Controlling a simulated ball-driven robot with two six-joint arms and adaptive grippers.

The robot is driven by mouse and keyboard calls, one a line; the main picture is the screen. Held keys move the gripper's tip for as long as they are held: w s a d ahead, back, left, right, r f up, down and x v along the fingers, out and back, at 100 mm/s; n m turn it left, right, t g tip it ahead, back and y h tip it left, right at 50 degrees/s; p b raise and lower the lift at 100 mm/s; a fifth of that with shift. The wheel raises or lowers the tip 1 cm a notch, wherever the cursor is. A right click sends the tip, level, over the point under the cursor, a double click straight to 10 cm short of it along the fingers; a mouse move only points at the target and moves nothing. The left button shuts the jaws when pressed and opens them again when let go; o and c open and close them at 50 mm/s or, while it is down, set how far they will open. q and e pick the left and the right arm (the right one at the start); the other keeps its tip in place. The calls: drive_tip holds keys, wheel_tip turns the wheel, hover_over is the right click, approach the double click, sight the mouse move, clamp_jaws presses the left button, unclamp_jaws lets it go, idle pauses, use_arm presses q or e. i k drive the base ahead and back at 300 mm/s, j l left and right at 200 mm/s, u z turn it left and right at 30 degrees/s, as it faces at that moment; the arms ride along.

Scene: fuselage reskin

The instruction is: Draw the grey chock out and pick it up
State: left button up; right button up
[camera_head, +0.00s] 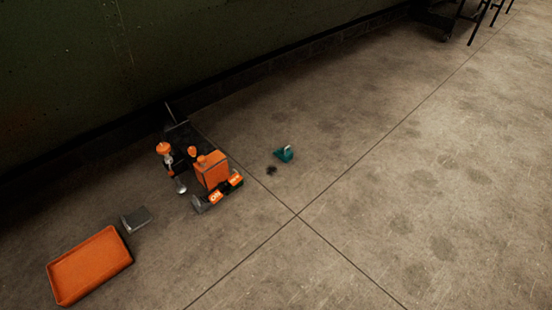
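A small grey piece (200,204), possibly the grey chock, sits on the floor against the lower left corner of an orange and black wheeled machine (211,170). It is too small to make out its shape or whether it is wedged under a wheel. Another grey, flat, box-like thing (135,219) lies apart on the floor to the left, near an orange tray (60,298). Neither of my grippers shows in the head view.
A teal block with a pale top (284,154) stands on the floor right of the machine, near a dark stain. A dark green wall (200,40) runs along the back. Dark stand legs (478,22) are at the upper right. The floor at right is clear.

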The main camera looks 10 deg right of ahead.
sight(202, 204)
drive_tip(key=l+u, duration=0.25)
drive_tip(key=l, duration=0.4)
drive_tip(key=l+u, duration=0.25)
drive_tip(key=l, duration=0.4)
drive_tip(key=z, duration=0.25)
drive_tip(key=i+j+z, duration=0.3)
drive_tip(key=j+z, duration=0.25)
drive_tip(key=j, duration=0.15)
drive_tip(key=i+j+z, duration=0.1)
drive_tip(key=j+z, duration=0.2)
drive_tip(key=i+j, duration=0.1)
drive_tip(key=j, duration=0.5)
drive_tip(key=i+j+z, duration=0.1)
drive_tip(key=j, duration=0.5)
drive_tip(key=i+j, duration=0.15)
drive_tip(key=j, duration=0.45)
